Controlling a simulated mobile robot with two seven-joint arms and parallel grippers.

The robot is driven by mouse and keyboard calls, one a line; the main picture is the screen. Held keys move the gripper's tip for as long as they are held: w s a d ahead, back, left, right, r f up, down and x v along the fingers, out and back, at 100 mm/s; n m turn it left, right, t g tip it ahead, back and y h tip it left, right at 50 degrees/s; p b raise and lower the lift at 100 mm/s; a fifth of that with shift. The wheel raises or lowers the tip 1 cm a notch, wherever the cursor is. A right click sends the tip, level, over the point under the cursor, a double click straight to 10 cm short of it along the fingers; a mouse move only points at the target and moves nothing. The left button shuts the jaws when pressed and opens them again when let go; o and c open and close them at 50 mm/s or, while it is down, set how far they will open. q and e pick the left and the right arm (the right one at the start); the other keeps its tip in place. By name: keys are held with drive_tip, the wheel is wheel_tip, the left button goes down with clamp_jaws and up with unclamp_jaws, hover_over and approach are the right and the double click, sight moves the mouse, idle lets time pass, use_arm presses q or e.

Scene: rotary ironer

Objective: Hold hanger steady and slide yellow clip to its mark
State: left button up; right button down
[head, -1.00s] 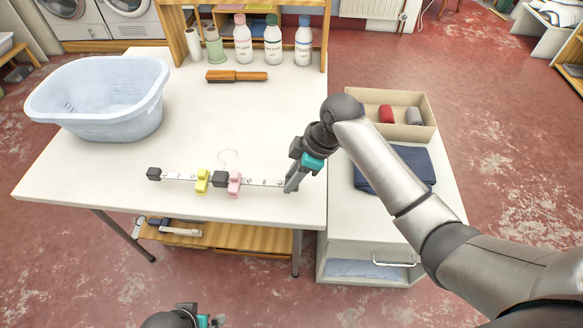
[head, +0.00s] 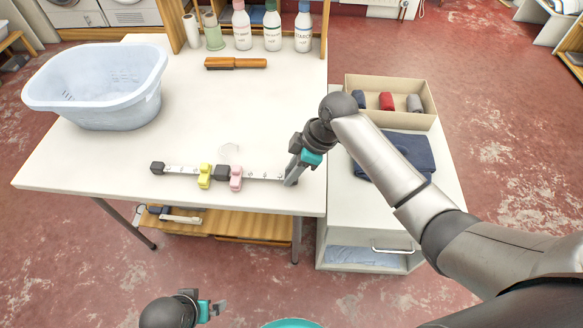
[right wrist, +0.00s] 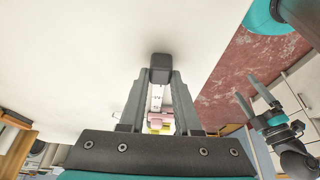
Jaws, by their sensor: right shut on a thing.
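The hanger (head: 184,170) is a pale, marked bar near the table's front edge. It has a dark block at its left end, a dark middle block and a faint hook behind. The yellow clip (head: 204,176) sits on the bar left of the middle block; the pink clip (head: 236,178) sits right of it. My right gripper (head: 291,181) is shut on the hanger's right end; the right wrist view shows the dark end block (right wrist: 160,64) between its fingers. My left gripper (head: 217,308) is empty, in front of the table; its fingers look apart in the right wrist view (right wrist: 250,92).
A pale blue basket (head: 98,92) stands at the table's left. A wooden-handled brush (head: 236,63) and several bottles (head: 272,30) are at the back. A box of rolled cloths (head: 410,114) and folded dark cloth (head: 408,155) lie on the right cabinet. The table's middle is clear.

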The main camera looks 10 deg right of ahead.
drive_tip(key=shift+f, duration=0.15)
idle(0.3)
drive_tip(key=c, duration=0.8)
unclamp_jaws()
drive_tip(key=shift+r+p, duration=0.35)
drive_tip(key=shift+p, duration=0.3)
drive_tip(key=shift+c, duration=0.4)
clamp_jaws()
idle(0.4)
